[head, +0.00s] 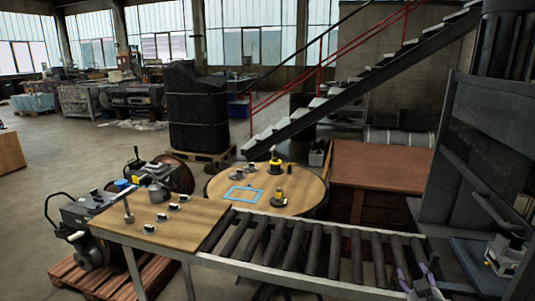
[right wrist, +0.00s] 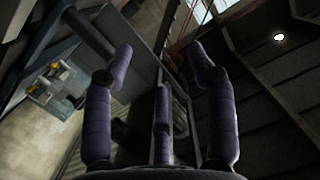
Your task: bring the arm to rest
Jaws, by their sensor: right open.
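My right gripper (head: 425,283) shows at the lower right of the head view, at the right end of the roller conveyor (head: 300,250). Its purple fingers (right wrist: 163,95) are spread apart and empty in the right wrist view. Nothing lies between them. Whether the gripper touches the conveyor frame I cannot tell. My left gripper is not in the head view.
A wooden table (head: 190,215) with several small metal parts joins the conveyor's left end. Behind stands a round table (head: 305,190) with a blue frame (head: 244,194). A grey machine frame (head: 470,170) rises close on the right. Stairs (head: 340,100) cross behind.

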